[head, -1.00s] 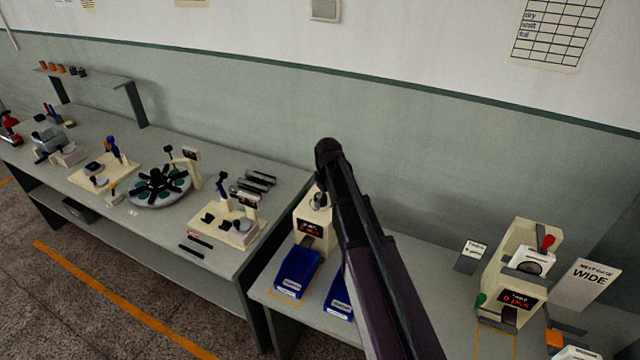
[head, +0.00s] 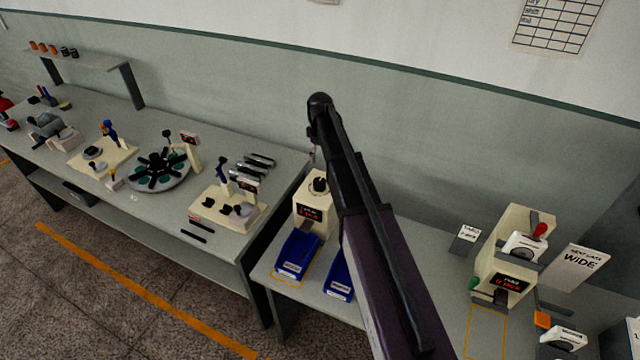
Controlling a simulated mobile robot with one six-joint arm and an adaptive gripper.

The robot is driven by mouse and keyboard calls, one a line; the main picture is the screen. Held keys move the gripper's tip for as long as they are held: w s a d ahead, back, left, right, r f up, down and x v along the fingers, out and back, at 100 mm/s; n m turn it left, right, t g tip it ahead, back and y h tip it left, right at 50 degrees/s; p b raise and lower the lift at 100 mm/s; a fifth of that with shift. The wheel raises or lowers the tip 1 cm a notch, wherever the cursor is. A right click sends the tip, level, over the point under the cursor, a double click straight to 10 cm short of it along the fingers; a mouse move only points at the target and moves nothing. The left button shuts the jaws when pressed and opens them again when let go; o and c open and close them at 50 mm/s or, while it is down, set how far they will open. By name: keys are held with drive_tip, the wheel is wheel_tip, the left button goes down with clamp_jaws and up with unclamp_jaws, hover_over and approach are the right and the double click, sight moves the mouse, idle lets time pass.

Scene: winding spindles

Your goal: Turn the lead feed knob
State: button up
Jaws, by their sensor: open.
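A cream machine (head: 312,205) with a small red-lit display stands on the near bench, just left of my arm. A black round knob (head: 319,185) sits on its top; I cannot read a label naming it the lead feed knob. My dark arm rises from the bottom of the head view and passes close to the right of this machine, covering part of it. My gripper cannot be made out; the far end of the arm is hidden behind its nearer links. Only a small thin grey piece shows below the arm's top end, apart from the knob.
Two blue trays (head: 297,256) lie before the machine. Another cream machine (head: 503,262) with a red-knobbed lever stands right, beside a "WIDE" sign (head: 578,270). The left bench (head: 150,222) holds a round dial plate (head: 158,171) and several fixtures. Bench space between the machines is partly clear.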

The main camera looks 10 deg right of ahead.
sight(320, 181)
drive_tip(key=shift+f+b, duration=6.7)
drive_tip(key=shift+f, duration=0.15)
drive_tip(key=shift+c, duration=0.2)
drive_tip(key=c, duration=1.1)
